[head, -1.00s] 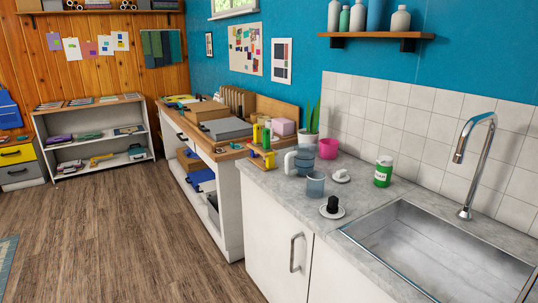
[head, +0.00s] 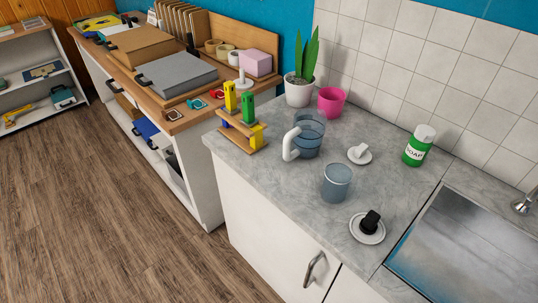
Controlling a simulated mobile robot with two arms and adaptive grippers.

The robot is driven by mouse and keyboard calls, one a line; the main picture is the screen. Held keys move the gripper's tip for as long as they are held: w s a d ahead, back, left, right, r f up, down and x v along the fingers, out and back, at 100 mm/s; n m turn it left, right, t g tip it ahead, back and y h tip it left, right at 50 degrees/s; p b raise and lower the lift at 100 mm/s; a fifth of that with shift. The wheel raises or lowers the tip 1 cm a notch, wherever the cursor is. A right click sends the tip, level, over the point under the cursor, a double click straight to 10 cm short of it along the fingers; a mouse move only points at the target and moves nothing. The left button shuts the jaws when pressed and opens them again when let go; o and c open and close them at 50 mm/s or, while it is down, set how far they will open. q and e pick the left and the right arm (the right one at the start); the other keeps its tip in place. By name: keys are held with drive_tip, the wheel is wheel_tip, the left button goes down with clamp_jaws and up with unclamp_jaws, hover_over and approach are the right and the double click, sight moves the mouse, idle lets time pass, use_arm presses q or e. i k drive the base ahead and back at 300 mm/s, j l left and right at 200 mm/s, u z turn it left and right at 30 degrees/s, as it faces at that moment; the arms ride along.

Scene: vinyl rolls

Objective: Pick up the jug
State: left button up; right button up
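The jug (head: 309,135) is a clear blue-grey vessel with a white handle (head: 290,144) on its left side. It stands upright on the grey counter, behind a clear blue-grey cup (head: 337,183). A pink pot (head: 331,101) stands close behind it. Neither of my grippers shows in the head view.
The grey counter (head: 294,199) also holds a potted plant (head: 299,94), a yellow-and-green holder (head: 240,125), a white item on a saucer (head: 360,153), a black item on a saucer (head: 368,227) and a green soap bottle (head: 418,146). A sink (head: 470,250) lies at right. Wooden floor is clear at left.

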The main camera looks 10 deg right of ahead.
sight(307, 136)
drive_tip(key=i+l+z, duration=0.15)
drive_tip(key=i+z, duration=0.2)
drive_tip(key=i, duration=0.15)
drive_tip(key=k+j+z, duration=0.2)
drive_tip(key=j, duration=0.3)
drive_tip(key=k+j+z, duration=0.15)
drive_tip(key=k+j, duration=0.2)
drive_tip(key=j, duration=0.1)
